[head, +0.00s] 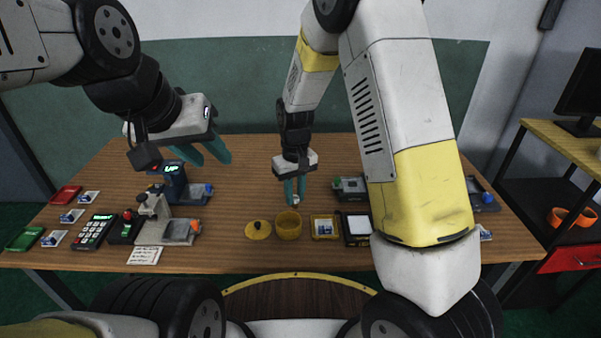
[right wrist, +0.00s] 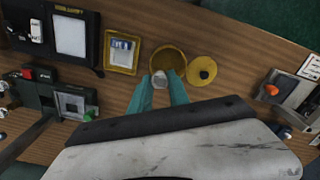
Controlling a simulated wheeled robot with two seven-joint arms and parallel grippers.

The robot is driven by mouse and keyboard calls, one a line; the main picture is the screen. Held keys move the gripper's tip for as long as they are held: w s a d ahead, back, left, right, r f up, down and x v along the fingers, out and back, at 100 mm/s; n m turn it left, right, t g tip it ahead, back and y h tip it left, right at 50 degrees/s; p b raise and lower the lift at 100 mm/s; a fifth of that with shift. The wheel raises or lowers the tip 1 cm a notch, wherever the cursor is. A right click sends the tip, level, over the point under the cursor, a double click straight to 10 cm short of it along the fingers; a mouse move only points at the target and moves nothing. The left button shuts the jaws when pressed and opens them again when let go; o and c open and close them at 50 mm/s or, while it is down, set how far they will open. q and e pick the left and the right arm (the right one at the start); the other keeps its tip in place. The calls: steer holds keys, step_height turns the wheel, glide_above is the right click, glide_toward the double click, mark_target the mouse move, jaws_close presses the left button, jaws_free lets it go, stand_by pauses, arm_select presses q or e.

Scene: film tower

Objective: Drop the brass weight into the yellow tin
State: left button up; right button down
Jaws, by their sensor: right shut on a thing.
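My right gripper (head: 294,192) is shut on a small, pale metallic piece (head: 294,200), which I take for the brass weight, though its colour looks more grey than brass. In the right wrist view the weight (right wrist: 160,79) sits between the teal fingertips. The yellow tin (head: 288,232) stands open on the table, just below the fingertips in the head view. In the right wrist view the tin's rim (right wrist: 183,57) lies just beyond the weight. The weight is apart from or over the tin's near edge; I cannot tell its height. My left gripper (head: 204,152) is open and empty, above the table's left.
The yellow lid (head: 258,230) lies beside the tin. A yellow framed tray (head: 325,227) and a black light panel (head: 356,226) stand on its other side. Several devices and cards fill the table's left. The table's back middle (head: 245,165) is clear.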

mark_target(294, 207)
steer(key=shift+a+f, duration=0.1)
steer(key=shift+f, duration=2.95)
steer(key=c, duration=1.2)
jaws_free()
steer(key=shift+o, duration=0.2)
steer(key=shift+r, duration=0.15)
step_height(294, 207, up, 8)
steer(key=shift+f, duration=0.2)
